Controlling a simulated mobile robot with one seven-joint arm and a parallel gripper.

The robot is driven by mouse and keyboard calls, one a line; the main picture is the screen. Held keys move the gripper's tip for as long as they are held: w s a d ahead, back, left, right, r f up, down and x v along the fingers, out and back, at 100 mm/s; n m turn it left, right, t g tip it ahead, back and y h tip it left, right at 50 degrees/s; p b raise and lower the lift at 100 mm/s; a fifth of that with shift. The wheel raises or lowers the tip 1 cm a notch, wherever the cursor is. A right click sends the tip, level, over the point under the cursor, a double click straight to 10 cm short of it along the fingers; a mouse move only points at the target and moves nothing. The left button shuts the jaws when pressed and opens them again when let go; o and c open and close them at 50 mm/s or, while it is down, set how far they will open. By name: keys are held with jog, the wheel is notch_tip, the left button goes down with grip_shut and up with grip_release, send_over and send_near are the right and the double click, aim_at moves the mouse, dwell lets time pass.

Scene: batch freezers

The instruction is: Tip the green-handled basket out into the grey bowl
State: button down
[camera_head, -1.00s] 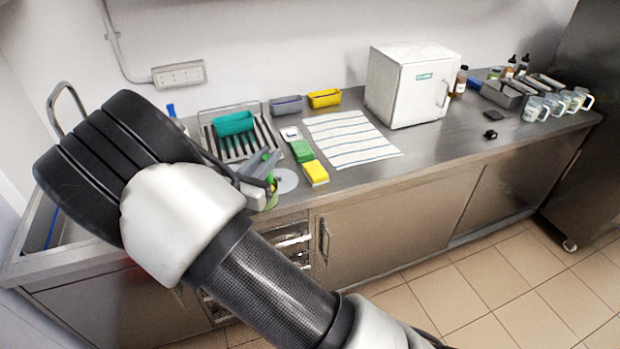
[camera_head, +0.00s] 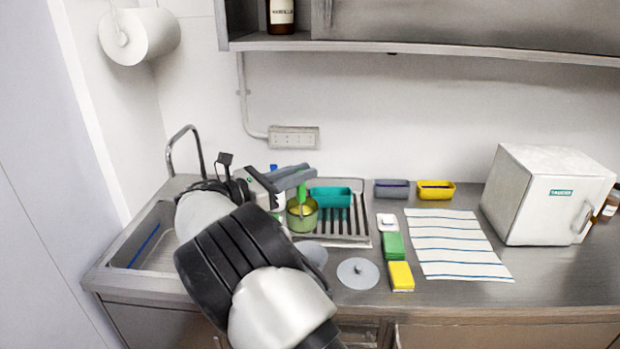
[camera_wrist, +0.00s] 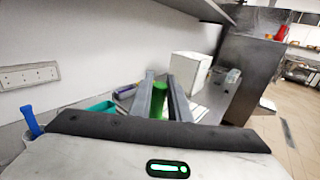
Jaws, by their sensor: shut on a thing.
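My gripper (camera_head: 302,178) is shut on the green handle (camera_head: 302,191) of the basket. The basket (camera_head: 302,219) looks yellow-green and roughly upright, in front of the drying rack's left part; its contents cannot be made out. In the wrist view the green handle (camera_wrist: 159,104) stands between the two grey fingers (camera_wrist: 160,97). A pale grey round thing (camera_head: 314,254) lies below, partly hidden by my arm; I cannot tell whether it is the grey bowl. A small grey rectangular tub (camera_head: 391,190) stands by the back wall.
A sink (camera_head: 150,245) is at left. A drying rack (camera_head: 357,232) holds a teal tub (camera_head: 331,197). A knobbed lid (camera_head: 357,273), green sponge (camera_head: 394,246), yellow sponge (camera_head: 401,276) and striped cloth (camera_head: 455,245) lie right. A white box (camera_head: 540,195) stands beyond. A shelf (camera_head: 430,52) overhangs.

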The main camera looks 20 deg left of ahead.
jog(key=shift+w+d, duration=0.15)
jog(key=shift+w, duration=0.1)
jog(key=s+d+f+m+b, duration=0.3)
jog(key=d+f+m+b, duration=0.15)
jog(key=f+m, duration=0.2)
jog(key=s+d+f+m+b, duration=0.3)
jog(key=f+m+b, duration=0.2)
jog(key=f+b, duration=0.15)
jog(key=shift+w+a+f+m+b, duration=0.1)
jog(key=shift+f+m+b, duration=1.5)
jog(key=shift+f+b, duration=1.5)
jog(key=shift+w+a+f+m+b, duration=0.15)
jog(key=shift+f+m+b, duration=1.7)
jog(key=shift+b, duration=2.2)
jog(key=shift+w+a+f+m+b, duration=0.1)
jog(key=shift+f+m+b, duration=1.3)
jog(key=shift+f+b, duration=1.8)
jog(key=shift+r+b, duration=0.35)
jog(key=shift+r, duration=0.05)
